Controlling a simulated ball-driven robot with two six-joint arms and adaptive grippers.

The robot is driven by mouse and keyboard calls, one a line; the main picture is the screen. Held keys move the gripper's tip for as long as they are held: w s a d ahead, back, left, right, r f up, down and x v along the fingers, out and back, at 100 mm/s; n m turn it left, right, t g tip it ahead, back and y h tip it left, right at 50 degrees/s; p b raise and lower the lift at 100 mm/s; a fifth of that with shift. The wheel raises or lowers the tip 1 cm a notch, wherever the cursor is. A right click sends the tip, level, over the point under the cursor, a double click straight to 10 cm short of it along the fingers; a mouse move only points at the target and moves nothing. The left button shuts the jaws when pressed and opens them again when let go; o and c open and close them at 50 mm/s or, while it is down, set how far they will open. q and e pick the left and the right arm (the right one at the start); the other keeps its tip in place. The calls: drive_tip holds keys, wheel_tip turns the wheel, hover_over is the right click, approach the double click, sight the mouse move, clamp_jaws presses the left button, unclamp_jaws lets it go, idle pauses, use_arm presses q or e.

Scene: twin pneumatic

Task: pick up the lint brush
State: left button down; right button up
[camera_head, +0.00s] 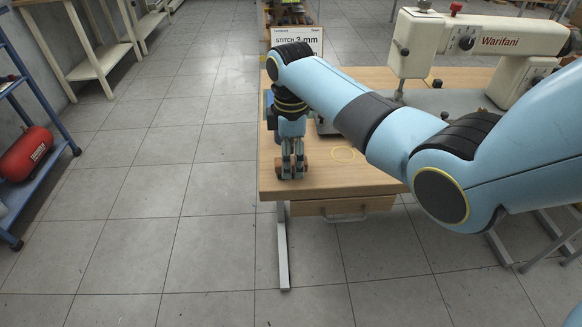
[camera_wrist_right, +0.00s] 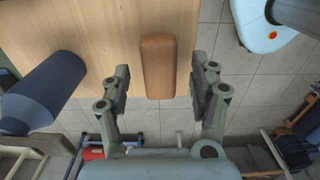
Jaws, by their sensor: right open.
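The lint brush (camera_wrist_right: 158,66) appears in the right wrist view as a brown, rounded wooden block at the edge of the wooden table (camera_wrist_right: 105,30). My right gripper (camera_wrist_right: 163,82) is open, with one finger on each side of the brush's near part and visible gaps between. I cannot tell whether the fingers are level with it or above it. In the head view my right gripper (camera_head: 291,172) points down at the table's front left corner, and the brush is mostly hidden there. My left gripper is not in view.
A dark blue thread cone (camera_wrist_right: 45,92) stands left of the brush in the wrist view.

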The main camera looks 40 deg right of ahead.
drive_tip(key=shift+f, duration=0.95)
drive_tip(key=shift+c, duration=0.4)
clamp_jaws()
drive_tip(key=shift+r, duration=0.15)
drive_tip(key=shift+r, duration=0.3)
drive_tip(key=r, duration=0.3)
drive_tip(key=shift+s+d+r+p, duration=0.2)
drive_tip(key=shift+d+r+p, duration=0.1)
drive_tip(key=shift+r, duration=0.1)
drive_tip(key=s+d+r, duration=0.6)
drive_tip(key=s+d, duration=0.1)
drive_tip(key=d, duration=0.1)
drive_tip(key=shift+r+p, duration=0.2)
drive_tip(key=shift+p, duration=0.15)
drive_tip(key=shift+d, duration=0.1)
